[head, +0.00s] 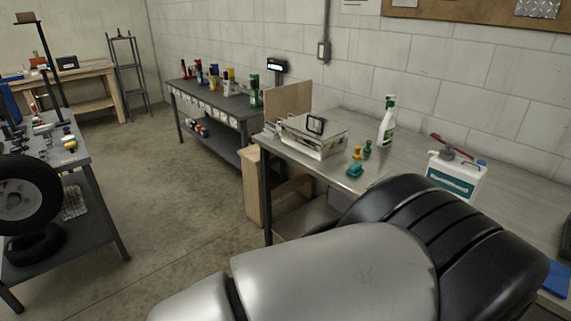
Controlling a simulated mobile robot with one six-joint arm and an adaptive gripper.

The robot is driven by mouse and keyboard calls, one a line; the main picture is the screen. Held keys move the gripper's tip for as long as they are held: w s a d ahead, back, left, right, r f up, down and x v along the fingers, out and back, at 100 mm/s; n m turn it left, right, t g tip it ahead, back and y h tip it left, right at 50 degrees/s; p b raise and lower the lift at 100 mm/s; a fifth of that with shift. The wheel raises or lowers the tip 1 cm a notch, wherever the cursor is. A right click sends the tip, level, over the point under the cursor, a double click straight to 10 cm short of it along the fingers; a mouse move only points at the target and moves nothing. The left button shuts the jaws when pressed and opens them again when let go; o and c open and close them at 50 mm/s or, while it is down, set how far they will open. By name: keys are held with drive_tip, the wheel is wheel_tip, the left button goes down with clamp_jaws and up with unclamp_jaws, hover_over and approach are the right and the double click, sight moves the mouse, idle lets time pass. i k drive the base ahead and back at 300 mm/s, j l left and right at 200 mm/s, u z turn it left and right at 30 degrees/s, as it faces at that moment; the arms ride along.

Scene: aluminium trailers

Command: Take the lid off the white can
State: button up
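A white can (437,163) with a teal label stands upright on the metal-topped bench at the right. A small blue lid (481,162) shows at the right of its top, and it looks seated there. My arm, silver and black, fills the lower middle of the head view and hides part of the bench in front of the can. My gripper is not in view.
A red-handled tool (452,146) shows at the can's top; I cannot tell whether it touches. A blue item (557,279) lies at the right edge.

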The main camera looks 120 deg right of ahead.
sight(448, 152)
drive_tip(key=z, duration=5.25)
drive_tip(key=i+j, duration=0.15)
drive_tip(key=i, duration=0.4)
drive_tip(key=l+z, duration=0.05)
